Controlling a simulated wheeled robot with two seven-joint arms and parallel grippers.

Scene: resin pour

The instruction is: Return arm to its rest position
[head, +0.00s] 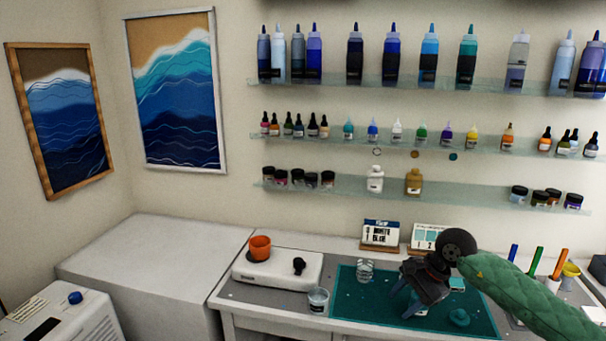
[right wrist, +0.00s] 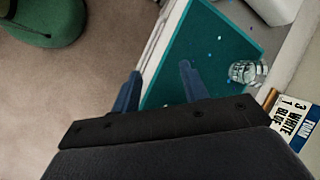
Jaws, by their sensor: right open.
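My right gripper (head: 413,301) is over the teal mat (head: 350,310) on the workbench, its fingers pointing down and to the left. In the right wrist view its two fingers (right wrist: 160,88) are spread apart with nothing between them. My right arm, in a green sleeve, comes in from the right and hides part of the bench and mat. A clear cup (head: 365,271) stands near the mat's back left edge, left of the gripper; it also shows in the right wrist view (right wrist: 247,72). My left gripper is not in view.
Two label cards (head: 381,232) stand at the back. Blue, green and orange tubes are at right. Shelves with bottles (head: 430,85) line the wall.

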